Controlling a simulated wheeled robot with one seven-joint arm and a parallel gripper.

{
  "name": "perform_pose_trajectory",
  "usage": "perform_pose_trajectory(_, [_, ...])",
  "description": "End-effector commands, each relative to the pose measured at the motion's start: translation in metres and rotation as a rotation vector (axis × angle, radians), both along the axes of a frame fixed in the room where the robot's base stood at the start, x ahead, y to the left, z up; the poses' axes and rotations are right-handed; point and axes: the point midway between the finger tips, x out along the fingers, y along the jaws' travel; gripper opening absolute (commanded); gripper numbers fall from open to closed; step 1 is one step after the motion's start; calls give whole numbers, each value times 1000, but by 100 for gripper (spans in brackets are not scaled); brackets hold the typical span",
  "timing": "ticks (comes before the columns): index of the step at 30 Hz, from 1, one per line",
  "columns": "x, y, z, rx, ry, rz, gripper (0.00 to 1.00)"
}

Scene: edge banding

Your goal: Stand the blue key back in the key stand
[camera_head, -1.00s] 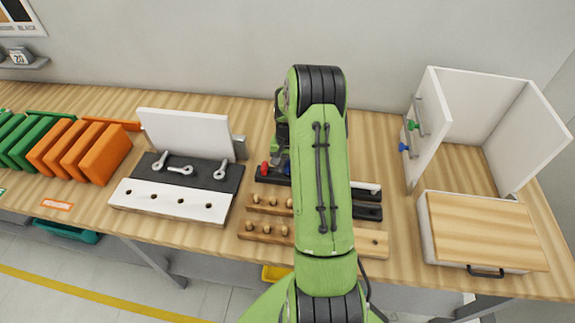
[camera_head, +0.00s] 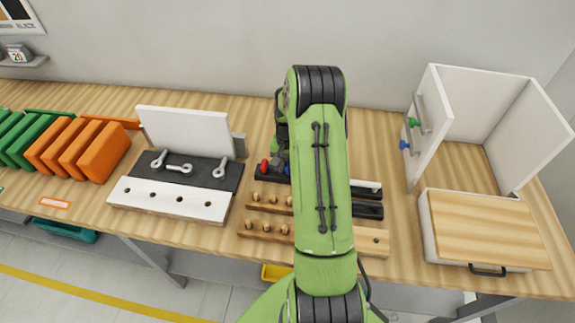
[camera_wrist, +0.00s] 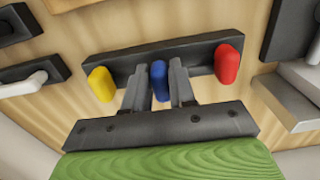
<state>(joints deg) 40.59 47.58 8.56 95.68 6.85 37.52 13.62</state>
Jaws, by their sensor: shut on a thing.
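The key stand (camera_wrist: 195,52) is a dark bar; in the wrist view it runs across the upper middle. A yellow key (camera_wrist: 101,84) stands at its left end and a red key (camera_wrist: 227,63) at its right end. The blue key (camera_wrist: 159,80) is between them, in line with the row. My gripper (camera_wrist: 160,78) is shut on the blue key, one finger on each side. I cannot tell whether its lower end is seated in the stand. In the head view the red key (camera_head: 264,167) and blue key (camera_head: 287,168) show beside my arm, which hides the yellow key.
Wooden peg racks (camera_head: 265,231) lie in front of the stand. A white holed block (camera_head: 165,200) with grey keys on a dark panel stands to the left. A white cabinet (camera_head: 437,122) and a wood-topped box (camera_head: 485,230) are to the right.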

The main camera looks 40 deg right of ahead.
Motion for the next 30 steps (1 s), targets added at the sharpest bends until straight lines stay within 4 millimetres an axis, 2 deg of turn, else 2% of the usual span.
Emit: perform_pose_trajectory(30, [0, 0, -10, 0, 0, 0, 0])
